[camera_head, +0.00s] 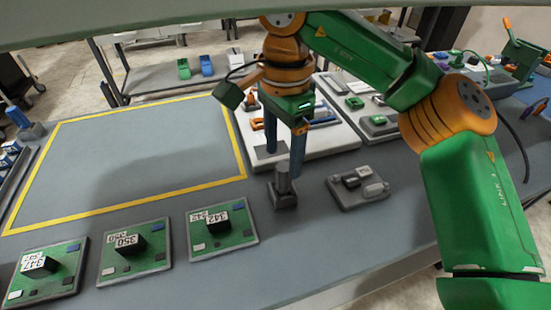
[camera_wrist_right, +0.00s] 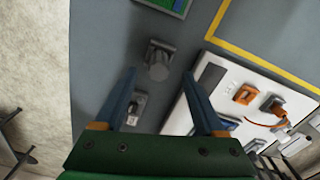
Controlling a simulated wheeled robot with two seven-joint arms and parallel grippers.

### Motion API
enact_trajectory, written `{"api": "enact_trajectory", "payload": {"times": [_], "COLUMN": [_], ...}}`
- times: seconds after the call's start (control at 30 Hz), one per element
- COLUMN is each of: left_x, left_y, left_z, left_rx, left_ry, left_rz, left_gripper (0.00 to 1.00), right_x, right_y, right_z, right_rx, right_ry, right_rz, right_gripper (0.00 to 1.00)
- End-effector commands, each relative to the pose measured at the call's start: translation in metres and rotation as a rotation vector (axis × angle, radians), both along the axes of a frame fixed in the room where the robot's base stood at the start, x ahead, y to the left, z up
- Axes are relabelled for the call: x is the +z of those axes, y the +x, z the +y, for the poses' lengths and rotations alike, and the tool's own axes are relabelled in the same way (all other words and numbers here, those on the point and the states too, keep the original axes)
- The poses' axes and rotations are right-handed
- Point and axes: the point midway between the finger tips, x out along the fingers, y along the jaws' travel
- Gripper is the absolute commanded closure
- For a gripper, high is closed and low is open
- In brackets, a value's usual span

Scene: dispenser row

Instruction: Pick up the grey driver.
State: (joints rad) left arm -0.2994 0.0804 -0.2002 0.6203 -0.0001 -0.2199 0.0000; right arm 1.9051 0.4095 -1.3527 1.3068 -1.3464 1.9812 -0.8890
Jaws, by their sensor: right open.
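A dark grey upright piece, which looks like the grey driver (camera_head: 283,178), stands in a squat dark base on the table in the head view. In the right wrist view the grey driver (camera_wrist_right: 157,66) shows from above as a rounded grey end beyond the fingertips. My right gripper (camera_head: 284,162) points down with its blue fingers apart, just above and behind the driver in the head view. In the right wrist view the gripper (camera_wrist_right: 158,76) has nothing between its fingers. Whether a finger touches the driver cannot be told. My left gripper is not in view.
A small grey tray (camera_head: 345,198) with parts lies right of the driver. A white board (camera_head: 338,147) with orange and blue parts is behind the gripper. Green boards with numbered black boxes (camera_head: 129,243) line the front left. The yellow-outlined area (camera_head: 130,150) is clear.

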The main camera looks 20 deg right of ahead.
Motion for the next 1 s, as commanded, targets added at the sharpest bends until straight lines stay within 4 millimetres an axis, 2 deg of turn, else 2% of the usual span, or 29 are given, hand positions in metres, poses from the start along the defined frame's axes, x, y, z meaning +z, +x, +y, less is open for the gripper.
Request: {"api": "enact_trajectory", "payload": {"times": [0.17, 0.43, 0.67, 0.7, 0.73, 0.93, 0.97, 1.0], "left_x": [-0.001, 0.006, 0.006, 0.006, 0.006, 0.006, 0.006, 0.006], "left_y": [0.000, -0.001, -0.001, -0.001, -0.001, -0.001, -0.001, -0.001], "left_z": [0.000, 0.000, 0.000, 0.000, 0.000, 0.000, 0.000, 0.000], "left_rx": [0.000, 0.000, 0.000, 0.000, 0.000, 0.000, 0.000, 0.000], "left_ry": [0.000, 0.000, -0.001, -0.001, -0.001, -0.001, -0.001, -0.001], "left_rz": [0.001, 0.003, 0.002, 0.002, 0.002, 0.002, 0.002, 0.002], "left_gripper": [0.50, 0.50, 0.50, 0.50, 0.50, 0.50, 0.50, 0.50], "right_x": [-0.018, -0.065, -0.071, -0.071, -0.071, -0.071, -0.071, -0.071], "right_y": [0.000, 0.002, 0.002, 0.002, 0.002, 0.002, 0.002, 0.002], "right_z": [0.000, 0.000, 0.000, 0.000, 0.000, 0.000, 0.000, 0.000], "right_rx": [-0.001, 0.000, 0.000, 0.000, 0.000, 0.000, 0.000, 0.000], "right_ry": [-0.002, -0.002, 0.000, 0.000, 0.000, 0.000, 0.000, 0.000], "right_rz": [0.003, 0.002, 0.000, 0.000, 0.000, 0.000, 0.000, 0.000], "right_gripper": [0.28, 0.28, 0.28, 0.31, 0.39, 0.93, 1.00, 1.00]}}
